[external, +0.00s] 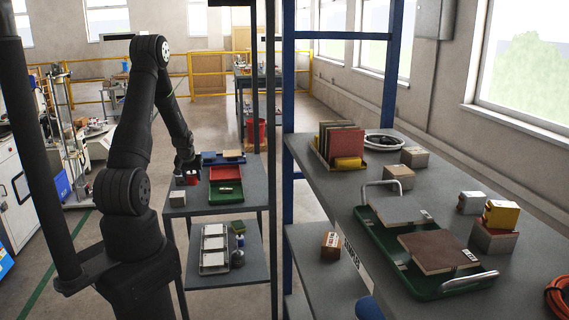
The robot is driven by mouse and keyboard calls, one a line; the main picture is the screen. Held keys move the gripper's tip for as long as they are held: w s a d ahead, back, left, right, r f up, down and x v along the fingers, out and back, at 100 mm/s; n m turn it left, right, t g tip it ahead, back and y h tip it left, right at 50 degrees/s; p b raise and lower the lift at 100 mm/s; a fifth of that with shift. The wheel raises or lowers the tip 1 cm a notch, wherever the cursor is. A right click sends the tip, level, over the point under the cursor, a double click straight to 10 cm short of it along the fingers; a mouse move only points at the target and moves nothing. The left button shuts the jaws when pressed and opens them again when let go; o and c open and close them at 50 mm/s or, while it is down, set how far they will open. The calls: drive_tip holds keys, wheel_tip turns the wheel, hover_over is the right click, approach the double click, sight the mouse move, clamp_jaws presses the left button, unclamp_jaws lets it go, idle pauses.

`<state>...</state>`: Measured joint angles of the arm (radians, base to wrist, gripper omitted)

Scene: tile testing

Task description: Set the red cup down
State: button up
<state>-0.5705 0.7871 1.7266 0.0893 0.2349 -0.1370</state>
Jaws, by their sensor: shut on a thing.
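My gripper (186,167) is at the left end of the grey top shelf of the far cart, pointing down. It is small and dark in this view. A small red cup (192,178) with a pale upper part is right at its fingertips, and the gripper appears shut on it. The cup is at or just above the shelf top (207,208); I cannot tell whether its base touches. The fingers themselves are too small to make out.
Right of the cup are a red tray (226,173), a green tray (226,194) and a blue bin (208,156). A pale block (178,198) stands in front. A blue post (288,120) and a nearer bench (330,200) with boxes stand to the right.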

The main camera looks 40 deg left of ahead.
sight(188, 174)
drive_tip(key=shift+a+f, duration=0.4)
drive_tip(key=shift+a, duration=0.25)
drive_tip(key=shift+f, duration=1.95)
drive_tip(key=shift+f, duration=0.1)
drive_tip(key=o, duration=1)
drive_tip(key=shift+f, duration=0.1)
drive_tip(key=shift+o, duration=0.2)
drive_tip(key=v, duration=1.1)
drive_tip(key=shift+w+a, duration=0.1)
drive_tip(key=shift+a, duration=0.05)
drive_tip(key=shift+s+r, duration=0.25)
drive_tip(key=shift+r, duration=0.4)
drive_tip(key=shift+c, duration=0.5)
